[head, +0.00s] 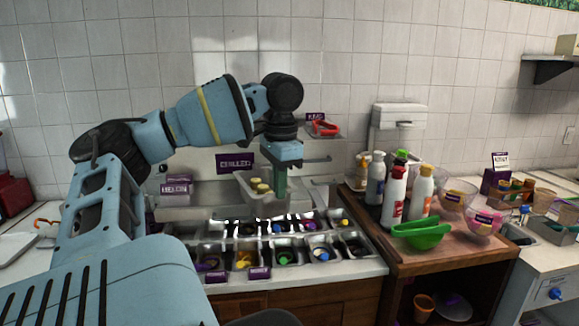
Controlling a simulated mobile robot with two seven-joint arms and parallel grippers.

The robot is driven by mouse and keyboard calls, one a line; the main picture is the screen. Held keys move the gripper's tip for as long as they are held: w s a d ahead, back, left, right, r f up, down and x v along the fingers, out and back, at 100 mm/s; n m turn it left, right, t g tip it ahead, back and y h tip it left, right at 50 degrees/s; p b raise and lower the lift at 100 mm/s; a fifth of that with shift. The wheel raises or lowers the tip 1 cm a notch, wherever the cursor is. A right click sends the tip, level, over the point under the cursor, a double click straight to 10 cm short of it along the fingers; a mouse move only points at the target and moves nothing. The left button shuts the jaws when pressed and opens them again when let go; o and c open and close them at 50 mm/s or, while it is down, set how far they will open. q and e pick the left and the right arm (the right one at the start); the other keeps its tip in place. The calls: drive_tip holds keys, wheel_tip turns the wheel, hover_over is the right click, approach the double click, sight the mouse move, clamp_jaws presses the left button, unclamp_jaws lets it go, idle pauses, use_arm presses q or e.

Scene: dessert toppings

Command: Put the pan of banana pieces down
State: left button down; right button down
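The pan of banana pieces (262,207) is a small grey metal pan with several yellow pieces (259,186) in it. It hangs above the topping counter, below the "chilled" sign. My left gripper (279,188) points down at the pan's right side and appears shut on its wall. The fingertips are partly hidden by the pan. My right gripper is out of view.
Below the pan is a metal topping well (284,259) with several filled compartments. To the right, a wooden cart (424,268) holds several bottles, a green bowl (421,233) and clear bowls. A tiled wall (345,60) stands close behind.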

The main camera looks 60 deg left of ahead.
sight(280, 211)
use_arm(q)
drive_tip(key=shift+n, duration=0.8)
wheel_tip(280, 211, down, 6)
drive_tip(key=shift+d+f, duration=0.1)
drive_tip(key=shift+f, duration=0.05)
drive_tip(key=w+d+f+n, duration=0.1)
drive_tip(key=w+d+f, duration=0.4)
drive_tip(key=d+f, duration=0.7)
drive_tip(key=w+d, duration=0.2)
drive_tip(key=d, duration=0.8)
drive_tip(key=w+d+m, duration=0.1)
drive_tip(key=w+d, duration=0.2)
drive_tip(key=d, duration=0.8)
drive_tip(key=shift+w+d+f, duration=0.15)
drive_tip(key=shift+f, duration=0.1)
